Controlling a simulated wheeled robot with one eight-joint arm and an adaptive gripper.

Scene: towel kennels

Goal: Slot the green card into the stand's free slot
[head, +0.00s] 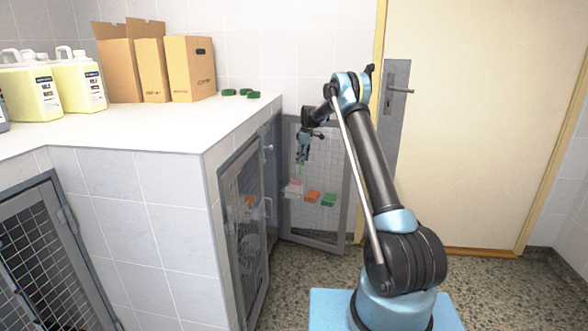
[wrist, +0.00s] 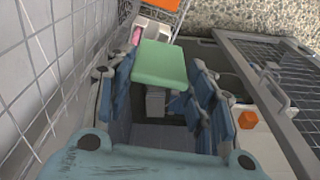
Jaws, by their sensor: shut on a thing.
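The green card (wrist: 160,65) is held in my gripper (wrist: 160,95), and its broad pale green face shows between the blue fingers in the wrist view. In the head view my gripper (head: 302,157) points down beside the open mesh door, with a small bit of the green card (head: 300,168) below it. A pale holder with a pink piece (head: 295,182), which looks like the stand, is just below. In the wrist view the pink piece (wrist: 137,35) shows just beyond the card, beside white parts. The card hides part of this holder, and I cannot make out the free slot.
Orange (head: 312,196) and green (head: 328,199) pieces show against the open mesh door (head: 335,170). Another mesh door (head: 243,235) stands left of it. Cardboard boxes (head: 190,68), yellow jugs (head: 80,85) and green pieces (head: 229,92) are on the white counter (head: 130,125).

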